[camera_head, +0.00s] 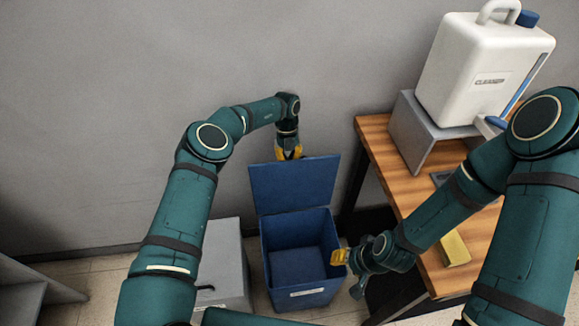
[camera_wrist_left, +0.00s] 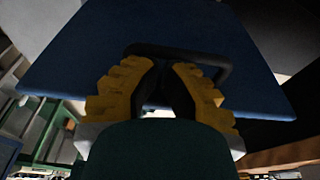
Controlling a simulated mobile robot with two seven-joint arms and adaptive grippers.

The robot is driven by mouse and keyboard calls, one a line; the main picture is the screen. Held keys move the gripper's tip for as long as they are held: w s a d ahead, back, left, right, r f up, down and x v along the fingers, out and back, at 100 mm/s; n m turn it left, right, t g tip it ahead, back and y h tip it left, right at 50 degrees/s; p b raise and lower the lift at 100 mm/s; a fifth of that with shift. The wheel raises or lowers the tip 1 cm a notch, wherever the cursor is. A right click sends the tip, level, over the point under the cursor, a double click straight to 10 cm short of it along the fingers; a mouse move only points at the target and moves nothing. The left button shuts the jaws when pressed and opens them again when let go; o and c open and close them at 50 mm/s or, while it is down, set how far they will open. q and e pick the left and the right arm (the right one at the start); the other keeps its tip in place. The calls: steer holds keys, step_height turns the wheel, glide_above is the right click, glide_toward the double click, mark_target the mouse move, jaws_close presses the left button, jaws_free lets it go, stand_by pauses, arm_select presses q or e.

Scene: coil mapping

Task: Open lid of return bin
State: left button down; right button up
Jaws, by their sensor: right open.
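The blue return bin (camera_head: 328,235) stands on the floor below the table's left side. Its blue lid (camera_head: 295,185) is raised, standing up at the back, and the empty-looking inside shows. My left gripper (camera_head: 289,153) is at the lid's top edge, behind it. In the left wrist view my left gripper (camera_wrist_left: 164,66) has its yellow fingers close together on the black lid handle (camera_wrist_left: 222,56), with the lid's underside or outer face (camera_wrist_left: 80,60) filling the view behind. My right gripper (camera_head: 340,257) is open and empty beside the bin's right wall.
A grey box (camera_head: 226,255) stands left of the bin. The wooden table (camera_head: 376,135) at right carries a white cleaner jug (camera_head: 470,70) on a grey stand (camera_head: 412,132) and a yellow block (camera_head: 454,248). A grey wall (camera_head: 120,100) is close behind the lid.

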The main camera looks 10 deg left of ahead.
arm_select(q)
steer(key=shift+w, duration=0.25)
steer(key=shift+r, duration=0.1)
stand_by(0.3)
